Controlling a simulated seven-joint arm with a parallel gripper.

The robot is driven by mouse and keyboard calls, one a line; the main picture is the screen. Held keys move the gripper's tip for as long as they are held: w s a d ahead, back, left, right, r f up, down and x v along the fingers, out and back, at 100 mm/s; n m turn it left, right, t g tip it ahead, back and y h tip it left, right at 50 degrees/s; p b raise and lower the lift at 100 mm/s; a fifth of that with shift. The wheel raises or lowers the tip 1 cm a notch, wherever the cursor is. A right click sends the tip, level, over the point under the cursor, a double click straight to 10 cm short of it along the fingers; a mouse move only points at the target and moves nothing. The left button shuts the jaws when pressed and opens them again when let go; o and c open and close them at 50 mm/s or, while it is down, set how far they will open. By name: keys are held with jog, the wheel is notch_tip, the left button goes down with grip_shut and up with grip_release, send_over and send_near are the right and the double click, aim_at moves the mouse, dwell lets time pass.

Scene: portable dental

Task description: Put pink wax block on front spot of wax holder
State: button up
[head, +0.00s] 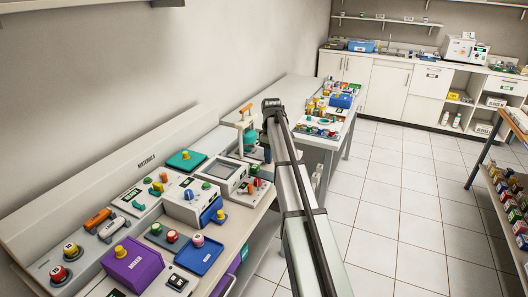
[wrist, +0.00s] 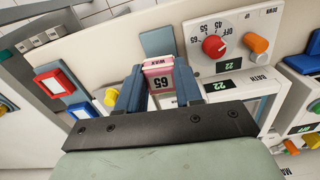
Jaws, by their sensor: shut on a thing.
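In the wrist view, my gripper (wrist: 160,92) has its two blue fingers shut on the pink wax block (wrist: 158,76). The block is a small pink and white piece marked "WAX" and "65", with its label facing the camera. Its lower end is hidden behind the gripper's dark front plate. A plain grey-blue square (wrist: 157,42) lies just beyond the block; I cannot tell whether it belongs to the wax holder. I cannot pick out the wax holder for sure in either view. In the head view, I cannot make out the block or the fingertips.
A white panel with a red knob (wrist: 214,46) and an orange knob (wrist: 257,43) stands right of the block. Red and blue framed pieces (wrist: 54,80) lie to the left. In the head view, the bench (head: 226,228) is crowded with devices; the tiled floor (head: 400,210) is clear.

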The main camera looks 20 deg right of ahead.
aim_at(270, 176)
jog(key=shift+w+n, duration=0.15)
jog(key=shift+n, duration=0.25)
jog(key=shift+f, duration=0.15)
jog(key=shift+f, duration=3.4)
jog(key=shift+f, duration=0.1)
jog(key=o, duration=1.1)
notch_tip(270, 176, up, 14)
jog(key=shift+f, duration=0.1)
